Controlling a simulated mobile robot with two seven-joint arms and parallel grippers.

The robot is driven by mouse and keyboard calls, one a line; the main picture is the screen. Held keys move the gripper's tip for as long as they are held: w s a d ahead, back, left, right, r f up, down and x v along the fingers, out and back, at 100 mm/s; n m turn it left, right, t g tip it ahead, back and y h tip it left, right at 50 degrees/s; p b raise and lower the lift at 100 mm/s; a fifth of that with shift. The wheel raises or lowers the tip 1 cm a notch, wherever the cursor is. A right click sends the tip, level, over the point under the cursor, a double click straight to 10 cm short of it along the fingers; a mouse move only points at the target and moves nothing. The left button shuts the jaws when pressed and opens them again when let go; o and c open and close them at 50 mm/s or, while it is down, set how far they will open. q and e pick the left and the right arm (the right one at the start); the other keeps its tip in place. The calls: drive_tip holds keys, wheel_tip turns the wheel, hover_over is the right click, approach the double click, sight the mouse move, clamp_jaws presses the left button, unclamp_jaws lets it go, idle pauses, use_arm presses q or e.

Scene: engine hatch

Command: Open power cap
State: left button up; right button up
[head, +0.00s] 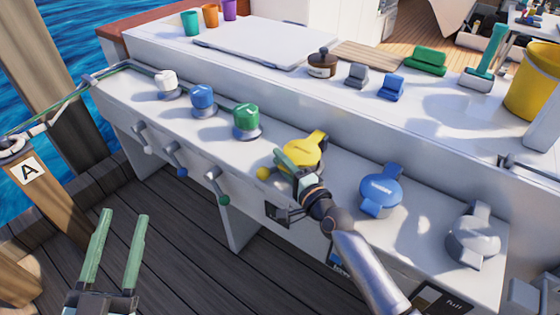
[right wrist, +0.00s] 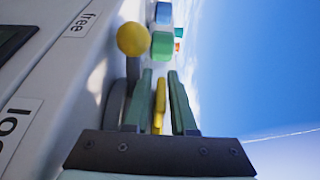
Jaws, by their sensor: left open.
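Three winged caps sit in a row on the grey panel: a yellow cap (head: 301,153), a blue cap (head: 380,190) and a white cap (head: 475,236). The lettering on them is too small to read, so I cannot tell which is the power cap. My right gripper (head: 287,165) is at the yellow cap's near left side. In the right wrist view, a thin yellow part (right wrist: 160,105) stands between its two green fingers (right wrist: 161,82); whether they press on it is unclear. My left gripper (head: 120,225) is open and empty, left of the panel above the deck.
White, blue and green knobs (head: 246,118) stand left of the yellow cap, with ball-ended levers (head: 217,185) below. A yellow ball (right wrist: 133,38) is beside the right fingers. A yellow bucket (head: 532,82), cups and small blocks stand on the counter behind. A wooden post (head: 45,190) is at left.

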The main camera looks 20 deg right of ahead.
drive_tip(key=shift+w, duration=0.2)
clamp_jaws()
idle(1.4)
